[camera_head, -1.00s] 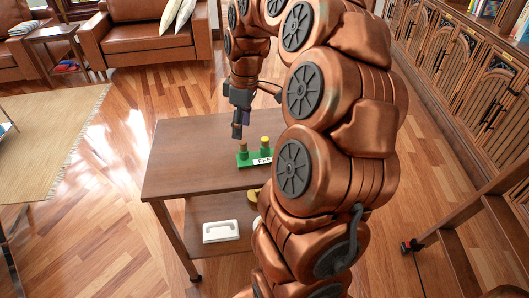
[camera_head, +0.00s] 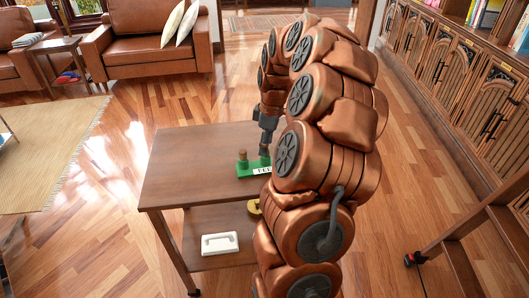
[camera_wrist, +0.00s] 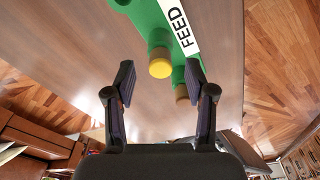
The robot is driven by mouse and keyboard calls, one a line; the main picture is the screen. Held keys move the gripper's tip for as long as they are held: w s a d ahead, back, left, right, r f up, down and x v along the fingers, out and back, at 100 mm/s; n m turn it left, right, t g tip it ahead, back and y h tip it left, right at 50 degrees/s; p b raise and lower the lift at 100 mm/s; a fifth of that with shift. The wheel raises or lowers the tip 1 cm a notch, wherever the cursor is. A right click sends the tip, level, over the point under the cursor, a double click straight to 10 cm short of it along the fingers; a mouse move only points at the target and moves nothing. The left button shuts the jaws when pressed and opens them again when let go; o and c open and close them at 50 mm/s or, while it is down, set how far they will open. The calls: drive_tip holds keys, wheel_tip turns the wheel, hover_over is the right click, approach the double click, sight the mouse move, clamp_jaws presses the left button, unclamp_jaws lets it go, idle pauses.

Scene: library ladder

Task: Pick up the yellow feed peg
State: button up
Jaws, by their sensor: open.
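The yellow feed peg (camera_wrist: 160,66) has a round yellow top and shows in the wrist view between my open fingers, a little beyond their tips. It stands on a green rack (camera_wrist: 152,14) with a white FEED label; the rack also shows on the table in the head view (camera_head: 245,171). A second peg with a duller, brownish top shows nearby in the wrist view (camera_wrist: 181,92) and at the rack's left in the head view (camera_head: 242,156). My gripper (camera_wrist: 160,82) is open and empty. In the head view, my gripper (camera_head: 264,152) hides the yellow peg.
The rack stands on a brown wooden cart (camera_head: 190,165), whose left top is clear. Its lower shelf holds a white handled block (camera_head: 220,243) and a partly hidden yellow item (camera_head: 254,207). A wooden ladder (camera_head: 455,240) stands at the right.

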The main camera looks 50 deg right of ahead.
wheel_tip(320, 180, down, 2)
drive_tip(key=shift+w+a+f, duration=0.1)
drive_tip(key=shift+w, duration=0.05)
drive_tip(key=shift+c, duration=0.2)
drive_tip(key=c, duration=0.8)
